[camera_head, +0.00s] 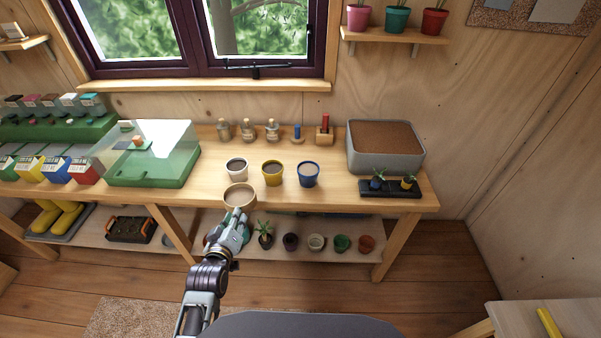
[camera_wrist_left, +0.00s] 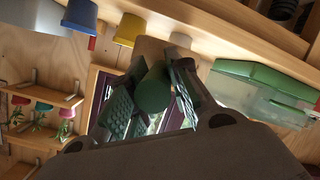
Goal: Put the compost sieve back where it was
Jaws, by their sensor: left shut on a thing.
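The compost sieve (camera_head: 240,196), round with a pale wooden rim, is at the bench's front edge in the head view, just in front of the white pot. My left gripper (camera_head: 239,222) is right behind it, on the near side. In the left wrist view, the fingers of this gripper (camera_wrist_left: 155,95) are shut on a green cylinder, which looks like the sieve's handle (camera_wrist_left: 153,88). A tan part of the sieve (camera_wrist_left: 150,50) shows beyond it. I cannot tell whether the sieve touches the bench. My right gripper is not in view.
White (camera_head: 237,168), yellow (camera_head: 272,173) and blue (camera_head: 308,174) pots stand close beyond the sieve. A green propagator (camera_head: 150,170) is to the left. A grey soil bin (camera_head: 385,155) and black plant tray (camera_head: 392,190) are to the right. Small pots line the lower shelf.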

